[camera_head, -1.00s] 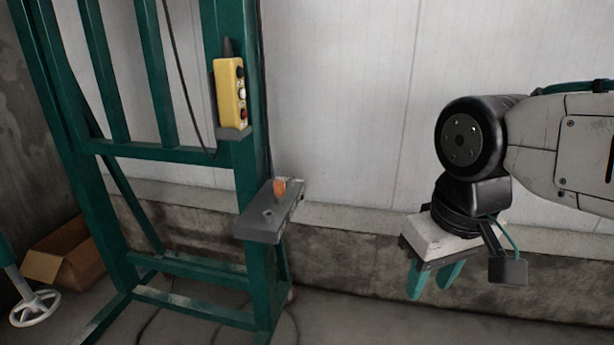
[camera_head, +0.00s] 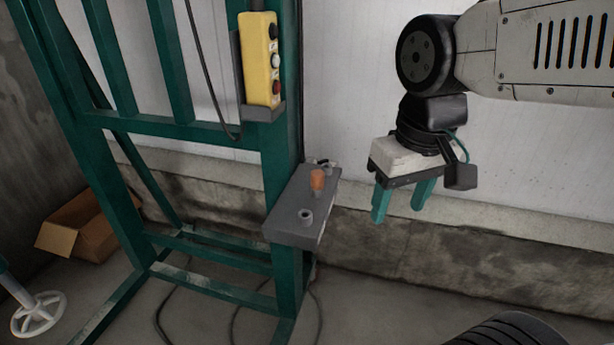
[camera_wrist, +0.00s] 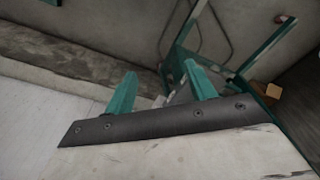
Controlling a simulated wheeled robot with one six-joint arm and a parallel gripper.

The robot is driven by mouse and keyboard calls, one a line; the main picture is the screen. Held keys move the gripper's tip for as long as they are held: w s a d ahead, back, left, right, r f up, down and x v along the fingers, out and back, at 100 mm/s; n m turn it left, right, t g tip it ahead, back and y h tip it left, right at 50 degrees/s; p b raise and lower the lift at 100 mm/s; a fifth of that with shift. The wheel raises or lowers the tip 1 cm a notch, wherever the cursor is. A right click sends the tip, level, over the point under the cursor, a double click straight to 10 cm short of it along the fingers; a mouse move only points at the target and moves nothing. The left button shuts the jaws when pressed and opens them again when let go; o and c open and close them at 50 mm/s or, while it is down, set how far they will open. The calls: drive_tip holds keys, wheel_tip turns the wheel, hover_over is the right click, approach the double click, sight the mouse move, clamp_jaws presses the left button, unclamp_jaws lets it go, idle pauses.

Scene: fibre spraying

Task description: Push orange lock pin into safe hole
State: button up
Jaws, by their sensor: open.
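The orange lock pin (camera_head: 317,180) stands upright at the far part of a grey bracket (camera_head: 291,236) fixed to the green frame. A raised round grey collar with a hole (camera_head: 306,216) sits nearer the bracket's front end. I cannot tell which hole is the safe one. My gripper (camera_head: 401,213) points down with its two green fingers apart and empty. It hangs to the right of the bracket, clear of the pin. In the wrist view, my open fingers (camera_wrist: 162,90) show, with a grey part of the bracket partly hidden between them.
The green steel frame (camera_head: 275,170) stands left of my gripper and carries a yellow button box (camera_head: 261,60) above the bracket. A cable hangs beside it. A cardboard box (camera_head: 83,226) and a white handwheel (camera_head: 38,315) are at the left. A low concrete ledge runs behind.

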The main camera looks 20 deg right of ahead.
drive_tip(key=w+a+n, duration=0.1)
drive_tip(key=w, duration=1.5)
drive_tip(key=g, duration=0.1)
hover_over(318, 172)
drive_tip(key=shift+n, duration=0.3)
drive_tip(key=f, duration=0.5)
drive_tip(key=shift+w+f, duration=0.15)
drive_tip(key=shift+w, duration=0.05)
drive_tip(key=shift+w+f, duration=0.1)
drive_tip(key=shift+f, duration=0.25)
drive_tip(key=f, duration=0.7)
drive_tip(key=shift+s, duration=0.4)
drive_tip(key=shift+c, duration=0.3)
drive_tip(key=c, duration=1)
